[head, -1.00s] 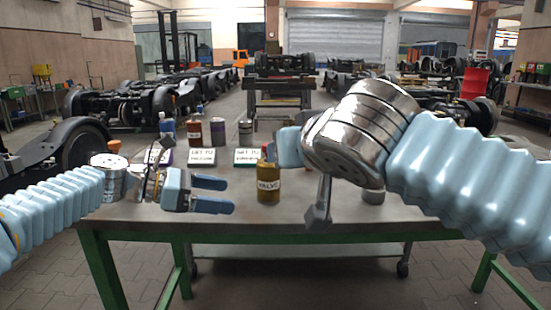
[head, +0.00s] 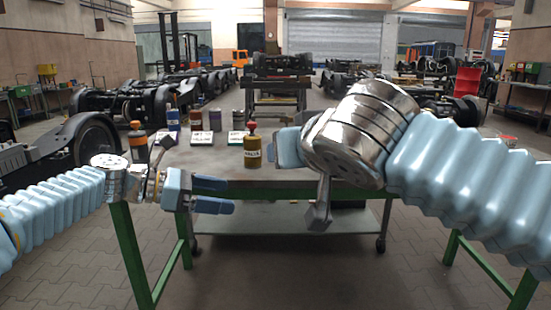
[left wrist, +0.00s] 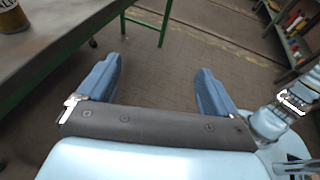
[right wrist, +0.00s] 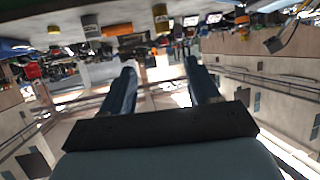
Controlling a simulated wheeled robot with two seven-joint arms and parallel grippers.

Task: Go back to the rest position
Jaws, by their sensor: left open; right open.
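My left gripper (head: 212,195) is open and empty in front of the table's near edge in the head view. In the left wrist view its two blue fingers (left wrist: 157,85) stand wide apart over bare floor. My right gripper is mostly hidden behind its own wrist in the head view. In the right wrist view its fingers (right wrist: 160,85) are apart with nothing between them. The workbench (head: 330,160) stands in front of me. A yellow bottle with a red cap (head: 252,150) stands upright near its front edge, apart from both grippers.
On the bench stand an orange-capped bottle (head: 138,143), several other containers and white label cards (head: 201,138). Green bench legs (head: 135,250) and a lower shelf (head: 280,220) are below. Paved floor in front is clear. Bogies (head: 85,145) stand behind at left.

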